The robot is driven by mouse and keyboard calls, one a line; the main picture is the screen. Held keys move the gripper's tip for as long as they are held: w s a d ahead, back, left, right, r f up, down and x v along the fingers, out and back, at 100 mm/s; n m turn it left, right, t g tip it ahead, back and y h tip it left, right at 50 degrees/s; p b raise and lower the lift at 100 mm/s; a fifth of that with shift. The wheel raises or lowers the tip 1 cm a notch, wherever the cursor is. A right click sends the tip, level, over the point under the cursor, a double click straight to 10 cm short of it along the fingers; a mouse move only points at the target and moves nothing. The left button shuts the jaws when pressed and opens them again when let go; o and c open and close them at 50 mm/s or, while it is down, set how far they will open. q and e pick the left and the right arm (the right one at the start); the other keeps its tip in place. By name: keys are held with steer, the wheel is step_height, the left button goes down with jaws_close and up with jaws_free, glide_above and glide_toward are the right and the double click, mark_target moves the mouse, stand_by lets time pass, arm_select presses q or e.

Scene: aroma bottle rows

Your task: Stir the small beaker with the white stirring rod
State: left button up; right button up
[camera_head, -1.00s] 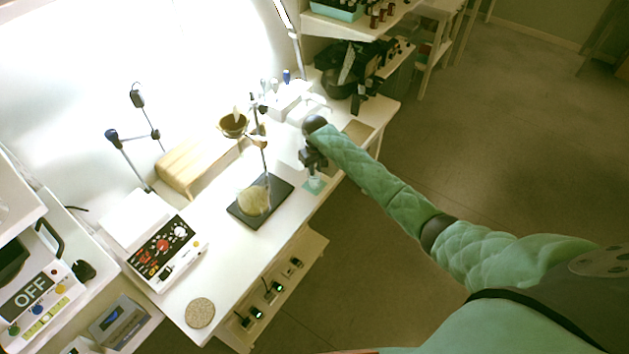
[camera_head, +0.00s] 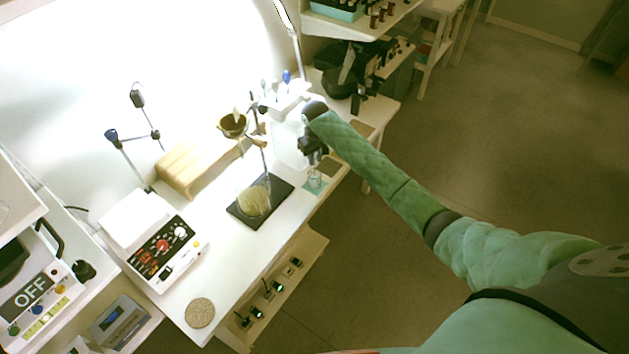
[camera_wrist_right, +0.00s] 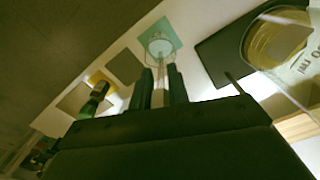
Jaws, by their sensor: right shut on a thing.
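My right gripper (camera_head: 316,160) is above the small beaker (camera_head: 315,180), near the table's front edge. In the right wrist view its two dark fingers (camera_wrist_right: 163,80) are shut on the white stirring rod (camera_wrist_right: 160,90). The rod points toward the small clear beaker (camera_wrist_right: 160,45), which stands on a teal square mat (camera_wrist_right: 172,28). The rod's far end overlaps the beaker; I cannot tell whether it touches the bottom or wall. The rod is too small to make out clearly in the head view. My left gripper is not in view.
A large beaker with yellowish contents (camera_head: 254,202) stands on a black plate (camera_head: 274,194) left of the small beaker. A stand rises by it, near a brown bowl (camera_head: 232,125). A control box (camera_head: 165,250) and round cork mat (camera_head: 200,313) are further left. Open floor lies to the right.

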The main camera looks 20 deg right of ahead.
steer(key=shift+r, duration=1.8)
